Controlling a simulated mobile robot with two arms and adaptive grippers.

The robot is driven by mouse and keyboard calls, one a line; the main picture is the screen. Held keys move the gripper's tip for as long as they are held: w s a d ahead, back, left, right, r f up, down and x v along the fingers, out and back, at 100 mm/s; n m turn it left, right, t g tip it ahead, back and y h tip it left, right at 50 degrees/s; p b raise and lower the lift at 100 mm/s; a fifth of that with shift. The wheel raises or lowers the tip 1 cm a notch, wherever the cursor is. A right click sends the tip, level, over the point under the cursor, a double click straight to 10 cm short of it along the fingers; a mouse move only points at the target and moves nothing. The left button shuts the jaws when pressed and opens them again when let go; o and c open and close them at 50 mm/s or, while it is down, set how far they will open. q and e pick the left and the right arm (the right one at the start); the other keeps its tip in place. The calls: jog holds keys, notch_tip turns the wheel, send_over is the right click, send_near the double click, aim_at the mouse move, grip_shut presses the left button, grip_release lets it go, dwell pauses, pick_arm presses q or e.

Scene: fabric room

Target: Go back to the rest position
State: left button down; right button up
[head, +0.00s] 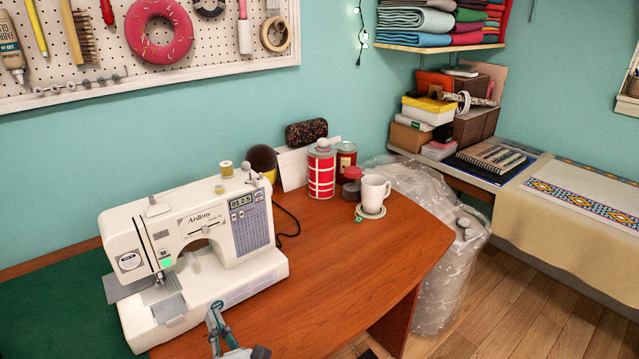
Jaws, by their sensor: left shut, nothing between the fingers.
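My left gripper (214,316) shows at the bottom of the head view, just in front of the sewing machine's base. It is shut and empty. Only its fingers and a small part behind them show. A white sewing machine (190,235) stands on the brown wooden table (330,270). I cannot tell whether the gripper touches the table edge or hovers over it. My right gripper is out of view.
A white mug (375,190) on a coaster, a red-and-white canister (321,170) and a jar (346,158) stand at the table's back. A plastic-wrapped object (445,260) stands right of the table. The table's middle is clear. A shelf with boxes and notebooks (491,156) is at right.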

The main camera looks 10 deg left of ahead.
pick_arm(q)
jog(key=d+m+t+h, duration=0.2)
jog(key=d+m+h, duration=0.6)
jog(key=m, duration=0.5)
jog(key=d+m+t+h, duration=0.1)
jog(key=d+m+h, duration=0.5)
jog(key=m+h, duration=0.55)
jog(key=s+d+f+m+g, duration=0.25)
jog(key=f+m+g, duration=0.2)
jog(key=m, duration=0.35)
jog(key=s+a+f+m+g+y, duration=0.2)
jog(key=s+a+f+m+g, duration=0.25)
jog(key=s, duration=0.45)
jog(key=s+a+f+m+g+y, duration=0.3)
jog(key=s+a+m+g, duration=0.2)
jog(key=s, duration=0.3)
notch_tip(320, 180, down, 22)
jog(key=g+p, duration=0.1)
jog(key=p, duration=0.2)
jog(key=s+a+f+g+p, duration=0.1)
jog(key=s+a+f+p, duration=0.1)
jog(key=s+f, duration=1.3)
jog(key=s, duration=0.3)
jog(key=shift+a+f+m+g, duration=0.2)
jog(key=shift+f+m+g, duration=0.05)
jog(key=shift+m+g, duration=0.15)
